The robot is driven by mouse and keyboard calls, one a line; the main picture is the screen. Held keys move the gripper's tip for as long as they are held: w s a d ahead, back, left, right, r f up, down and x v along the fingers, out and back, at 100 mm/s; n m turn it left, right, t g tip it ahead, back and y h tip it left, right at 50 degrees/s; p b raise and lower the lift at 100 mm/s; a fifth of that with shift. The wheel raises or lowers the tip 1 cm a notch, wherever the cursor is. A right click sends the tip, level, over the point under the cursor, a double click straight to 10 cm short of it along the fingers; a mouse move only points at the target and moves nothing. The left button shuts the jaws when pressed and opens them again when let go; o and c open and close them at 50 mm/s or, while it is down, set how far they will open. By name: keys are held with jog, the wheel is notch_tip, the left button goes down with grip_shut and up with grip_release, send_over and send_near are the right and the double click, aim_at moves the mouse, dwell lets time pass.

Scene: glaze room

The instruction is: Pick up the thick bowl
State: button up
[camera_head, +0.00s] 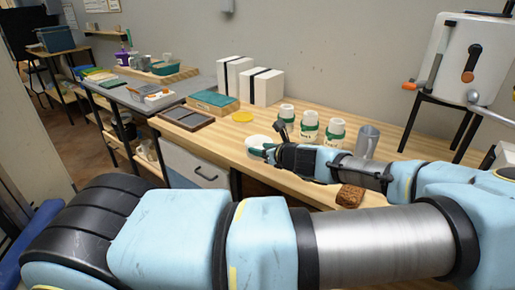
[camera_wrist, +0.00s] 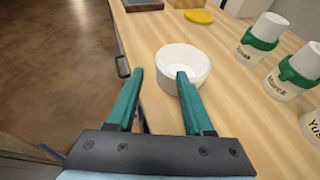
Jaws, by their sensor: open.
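The thick bowl (camera_wrist: 184,66) is white, round and upright on the wooden table, in the upper middle of the wrist view. In the head view the bowl (camera_head: 262,142) shows only partly, behind my gripper (camera_head: 266,151). In the wrist view my gripper (camera_wrist: 160,78) is open, with its two green fingers apart and nothing between them. The right fingertip overlaps the near side of the bowl in the picture; I cannot tell if it touches. The left fingertip is left of the bowl, over the table's edge.
Several white jars with green bands (camera_wrist: 258,38) stand right of the bowl, with a grey mug (camera_head: 367,141) beyond. A yellow disc (camera_wrist: 199,16) and a dark tray (camera_head: 186,118) lie behind. A brown block (camera_head: 350,196) lies near the front edge.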

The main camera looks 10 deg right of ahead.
jog(key=p+x, duration=0.2)
jog(key=x, duration=0.5)
jog(key=shift+w+r, duration=0.1)
jog(key=shift+w, duration=0.1)
jog(key=shift+c, duration=0.3)
jog(key=shift+a, duration=0.1)
grip_shut()
dwell(0.8)
